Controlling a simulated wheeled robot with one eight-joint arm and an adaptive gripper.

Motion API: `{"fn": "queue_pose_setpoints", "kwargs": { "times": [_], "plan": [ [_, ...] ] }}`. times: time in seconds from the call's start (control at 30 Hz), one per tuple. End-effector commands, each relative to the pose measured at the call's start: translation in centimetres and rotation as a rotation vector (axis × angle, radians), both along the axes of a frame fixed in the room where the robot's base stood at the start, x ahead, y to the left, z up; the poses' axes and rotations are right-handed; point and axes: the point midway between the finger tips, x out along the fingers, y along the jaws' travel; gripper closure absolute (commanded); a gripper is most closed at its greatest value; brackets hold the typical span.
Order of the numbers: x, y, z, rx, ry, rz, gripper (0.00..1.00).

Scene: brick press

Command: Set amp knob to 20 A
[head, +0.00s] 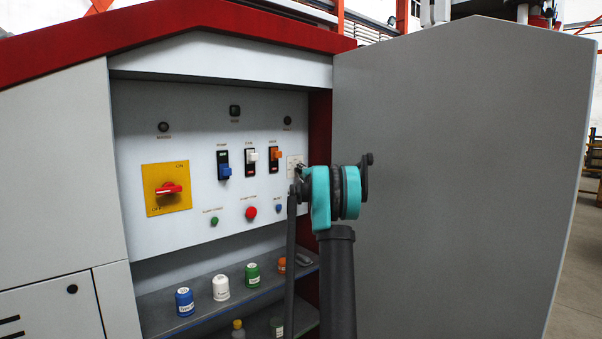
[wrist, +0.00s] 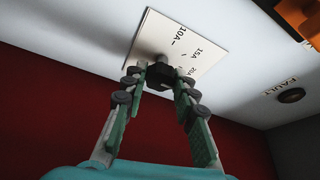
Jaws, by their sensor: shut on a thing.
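The amp knob (wrist: 160,74) is a small dark knob on a pale square dial plate (wrist: 202,45) marked 10A, 15A and 20A. In the wrist view the plate appears tilted. My gripper (wrist: 158,84) has its two fingertips on either side of the knob and is shut on it. The fingers partly cover the knob, and I cannot tell which mark it points to. In the head view the dial plate (head: 294,163) shows at the right end of the panel, and my gripper (head: 300,182) is at it. The knob itself is hidden there behind my arm.
An open grey cabinet door (head: 450,170) stands close to the right of my arm. The panel holds blue, white and orange switches, a red rotary switch (head: 169,189) on a yellow plate, and several buttons. Below, a shelf (head: 160,320) carries several small jars.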

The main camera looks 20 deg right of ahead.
Motion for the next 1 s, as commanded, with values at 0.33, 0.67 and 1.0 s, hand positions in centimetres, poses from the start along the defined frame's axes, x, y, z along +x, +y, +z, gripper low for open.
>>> {"fn": "queue_pose_setpoints", "kwargs": {
  "times": [0.33,0.67,1.0],
  "plan": [
    [0.0,-0.1,0.0,-0.001,0.0,-0.001,0.51],
    [-0.2,0.0,0.0,-0.001,0.0,0.0,0.51],
    [-5.3,0.1,-0.5,-0.002,0.0,-0.002,0.51]
  ]
}}
